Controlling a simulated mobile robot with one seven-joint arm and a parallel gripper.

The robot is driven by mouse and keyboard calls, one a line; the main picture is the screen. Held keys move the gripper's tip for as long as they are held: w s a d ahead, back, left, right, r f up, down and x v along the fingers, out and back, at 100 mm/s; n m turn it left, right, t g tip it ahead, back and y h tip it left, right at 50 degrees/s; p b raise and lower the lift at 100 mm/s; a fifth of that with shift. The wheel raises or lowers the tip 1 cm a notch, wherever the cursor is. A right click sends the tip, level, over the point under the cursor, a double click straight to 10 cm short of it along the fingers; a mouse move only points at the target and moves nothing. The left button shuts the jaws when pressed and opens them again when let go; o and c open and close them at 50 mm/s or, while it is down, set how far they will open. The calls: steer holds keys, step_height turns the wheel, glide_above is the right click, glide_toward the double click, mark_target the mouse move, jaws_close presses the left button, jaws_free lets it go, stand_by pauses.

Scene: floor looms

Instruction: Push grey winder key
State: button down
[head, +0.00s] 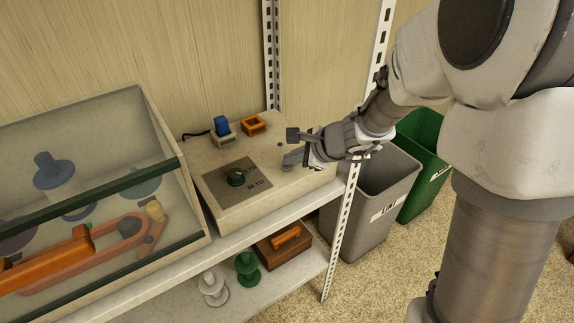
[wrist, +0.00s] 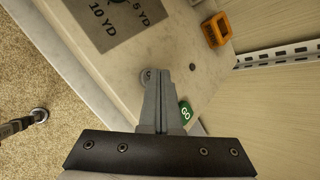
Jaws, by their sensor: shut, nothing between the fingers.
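The grey winder key (head: 291,159) is on the right part of the pale box (head: 240,210) on the shelf. In the wrist view only a rounded grey end of the key (wrist: 146,76) shows, beside my fingertips; the rest is hidden behind them.
A green GO button (wrist: 185,114) is close beside my fingers. The box also carries a dark dial (head: 236,177), a blue switch (head: 222,126) and an orange square frame (head: 253,123). A perforated upright (head: 345,215) and grey bin (head: 375,200) stand right.

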mark_target(291, 167)
stand_by(0.4)
steer(key=shift+r+p, duration=0.6)
steer(key=shift+r, duration=0.1)
steer(key=shift+r+p, duration=2.05)
steer(key=shift+r, duration=0.45)
